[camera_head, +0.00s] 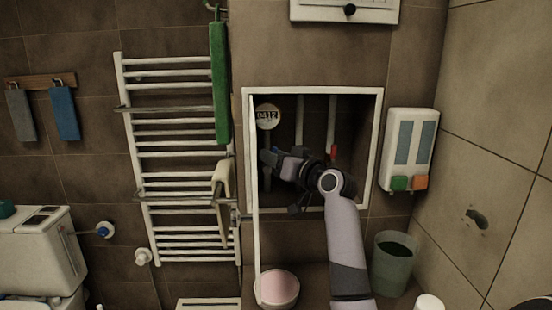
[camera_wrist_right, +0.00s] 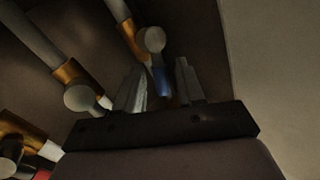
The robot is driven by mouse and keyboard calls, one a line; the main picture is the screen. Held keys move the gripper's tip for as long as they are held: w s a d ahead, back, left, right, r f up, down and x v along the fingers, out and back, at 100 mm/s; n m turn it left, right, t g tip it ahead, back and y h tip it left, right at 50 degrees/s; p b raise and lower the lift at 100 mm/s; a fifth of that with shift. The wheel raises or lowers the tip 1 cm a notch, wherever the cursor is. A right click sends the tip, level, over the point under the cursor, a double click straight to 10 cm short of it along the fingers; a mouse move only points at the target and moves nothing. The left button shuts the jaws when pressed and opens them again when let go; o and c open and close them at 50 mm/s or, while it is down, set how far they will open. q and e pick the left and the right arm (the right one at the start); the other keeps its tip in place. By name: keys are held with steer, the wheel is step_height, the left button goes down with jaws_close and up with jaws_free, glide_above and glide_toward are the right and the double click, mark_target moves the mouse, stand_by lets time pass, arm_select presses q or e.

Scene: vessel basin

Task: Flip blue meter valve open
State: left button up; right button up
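The blue meter valve shows in the right wrist view as a blue handle (camera_wrist_right: 162,83) under a brass pipe fitting (camera_wrist_right: 131,38). In the head view, a blue part (camera_head: 268,157) shows at the left of the wall niche, below the round meter (camera_head: 267,116). My right gripper (camera_head: 281,162) reaches into the niche beside it, its tips hard to make out there. In the wrist view my right gripper's fingers (camera_wrist_right: 161,86) stand apart, with the blue handle between or just beyond them. I cannot tell whether they touch it. My left gripper is not in view.
The white-framed niche (camera_head: 380,135) has an open door edge (camera_head: 254,230) at its left. A red handle (camera_head: 333,152) sits on a pipe right of my gripper. A dispenser (camera_head: 410,148) hangs at right. A pink-topped round container (camera_head: 279,288) and bin (camera_head: 394,268) stand below.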

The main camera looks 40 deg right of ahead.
steer(key=shift+c, duration=0.3)
jaws_close()
steer(key=shift+w+a+r+n+g, duration=0.15)
steer(key=shift+w+a+n+g, duration=0.1)
steer(key=shift+n+g, duration=0.45)
steer(key=shift+w+a+r+n+g, duration=0.15)
steer(key=shift+a+n+g, duration=0.1)
steer(key=shift+n+g, duration=0.4)
steer(key=shift+o, duration=0.3)
jaws_free()
